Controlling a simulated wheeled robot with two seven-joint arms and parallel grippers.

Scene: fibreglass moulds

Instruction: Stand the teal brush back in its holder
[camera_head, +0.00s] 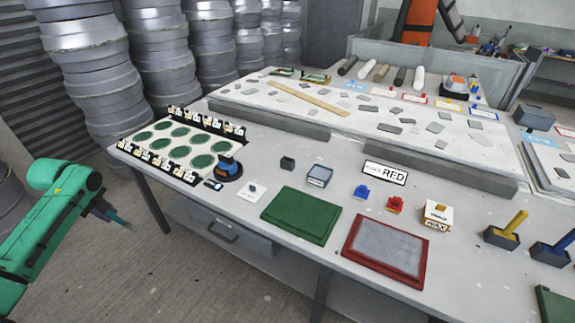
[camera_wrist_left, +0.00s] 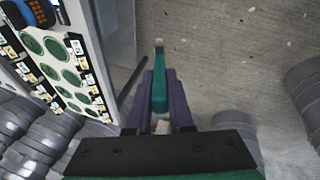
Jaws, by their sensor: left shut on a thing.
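My left gripper (camera_head: 104,212) is out past the table's left end, over the floor. In the left wrist view its purple fingers (camera_wrist_left: 161,98) are shut on the teal brush (camera_wrist_left: 159,92). The brush points away from the gripper, with a small pale end at its far tip. In the head view the brush (camera_head: 123,221) is a thin teal sliver beyond the fingers. A small dark box (camera_head: 287,163) stands on the table; I cannot tell whether it is the teal brush's holder. My right gripper is out of view.
A white tray with green discs (camera_head: 165,146) is at the table's left end. A green mat (camera_head: 301,215) and a red-framed grey panel (camera_head: 385,252) lie at the front. Yellow (camera_head: 515,224) and blue (camera_head: 562,242) handles stand in dark holders at right. Metal drums (camera_head: 92,70) stand behind.

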